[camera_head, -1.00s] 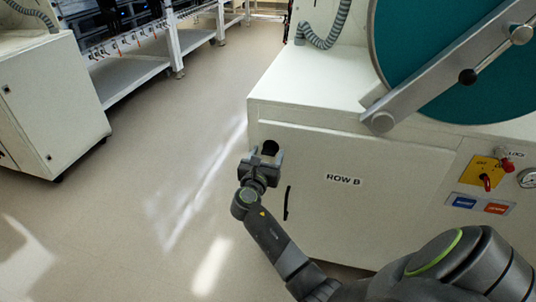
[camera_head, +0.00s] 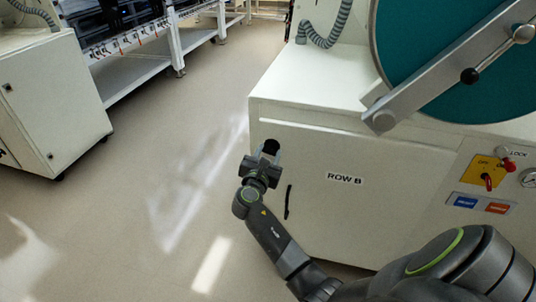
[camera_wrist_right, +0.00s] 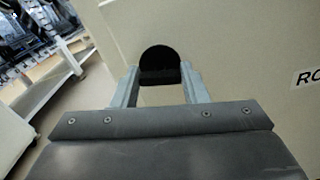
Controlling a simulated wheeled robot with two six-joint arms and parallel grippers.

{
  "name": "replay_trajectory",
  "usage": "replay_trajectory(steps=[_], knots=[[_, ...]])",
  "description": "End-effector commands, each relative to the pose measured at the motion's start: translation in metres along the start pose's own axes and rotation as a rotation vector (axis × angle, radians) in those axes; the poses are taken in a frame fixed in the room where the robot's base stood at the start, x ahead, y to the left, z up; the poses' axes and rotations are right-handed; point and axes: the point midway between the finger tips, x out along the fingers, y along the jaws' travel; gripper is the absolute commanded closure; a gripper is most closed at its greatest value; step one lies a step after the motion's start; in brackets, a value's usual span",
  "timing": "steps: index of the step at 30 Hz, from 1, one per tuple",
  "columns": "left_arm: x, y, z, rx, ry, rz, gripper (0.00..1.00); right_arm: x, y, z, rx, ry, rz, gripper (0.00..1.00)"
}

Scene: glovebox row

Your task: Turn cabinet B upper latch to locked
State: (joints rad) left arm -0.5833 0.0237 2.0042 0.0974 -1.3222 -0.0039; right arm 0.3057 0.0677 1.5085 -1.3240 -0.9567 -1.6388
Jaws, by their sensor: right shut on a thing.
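Cabinet B (camera_head: 365,215) is the white cabinet marked ROW B, at the right in the head view. Its upper latch (camera_head: 270,146) is a dark round knob near the upper left corner of the front door. My right gripper (camera_head: 266,157) is at this latch, shut on it. In the right wrist view the latch (camera_wrist_right: 160,62) shows as a black, round-topped shape between the two grey fingers of my right gripper (camera_wrist_right: 159,88). The fingers hide part of the latch, and I cannot tell its exact angle. My left gripper is not in view.
A dark door handle (camera_head: 288,202) is just right of my right wrist. A yellow plate with a red switch (camera_head: 488,180) is at the right of the front. A big teal round door (camera_head: 440,55) with a metal bar stands above. Open floor (camera_head: 170,190) lies to the left.

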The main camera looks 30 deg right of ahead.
Motion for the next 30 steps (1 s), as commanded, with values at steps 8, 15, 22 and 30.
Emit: replay_trajectory(steps=[8, 15, 22, 30], knots=[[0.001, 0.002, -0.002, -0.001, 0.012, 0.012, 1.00, 0.000, -0.001, -0.001, 0.261, 0.000, 0.001, 0.83], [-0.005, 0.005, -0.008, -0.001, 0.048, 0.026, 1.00, 0.000, -0.002, -0.002, 0.489, 0.000, 0.001, 0.83], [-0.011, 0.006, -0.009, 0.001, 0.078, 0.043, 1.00, 0.000, -0.003, -0.003, 0.709, 0.000, 0.000, 0.83], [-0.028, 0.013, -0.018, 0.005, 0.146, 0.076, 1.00, 0.000, -0.004, -0.004, 0.963, -0.001, 0.001, 0.83]])
